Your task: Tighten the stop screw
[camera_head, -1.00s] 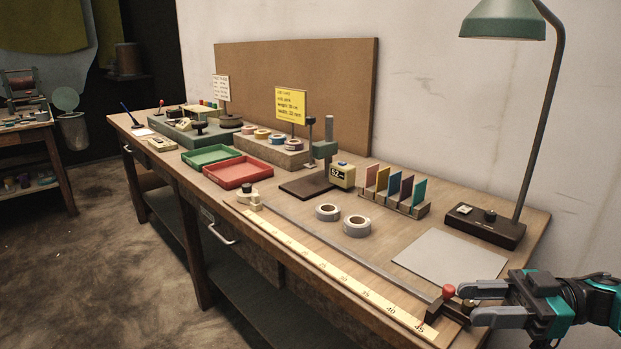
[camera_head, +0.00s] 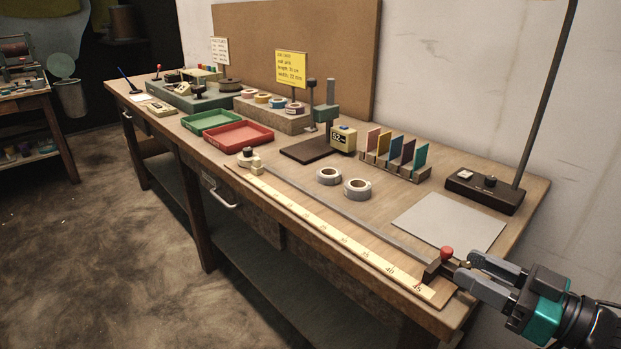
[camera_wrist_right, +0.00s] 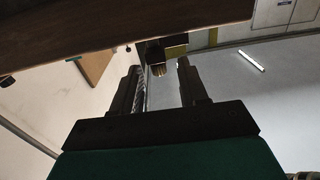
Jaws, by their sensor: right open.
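The measuring rail has a yellow ruler strip (camera_head: 330,235) along the bench's front edge. At its right end is the dark stop block (camera_head: 440,269) with a red knob (camera_head: 446,253) on top. A small brass-coloured screw (camera_wrist_right: 158,70) sticks out of the block (camera_wrist_right: 166,46) in the right wrist view. My right gripper (camera_head: 467,267) is open at the block's right end. Its two fingers (camera_wrist_right: 161,75) stand on either side of the screw, with gaps showing; in the head view the fingertips mostly hide the screw. My left gripper is out of view.
A grey sheet (camera_head: 448,222) and a lamp base (camera_head: 485,190) lie behind the stop. Two tape rolls (camera_head: 357,189), a holder with coloured cards (camera_head: 395,165) and a dark stand (camera_head: 312,150) are further left. Red (camera_head: 240,135) and green trays are beyond.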

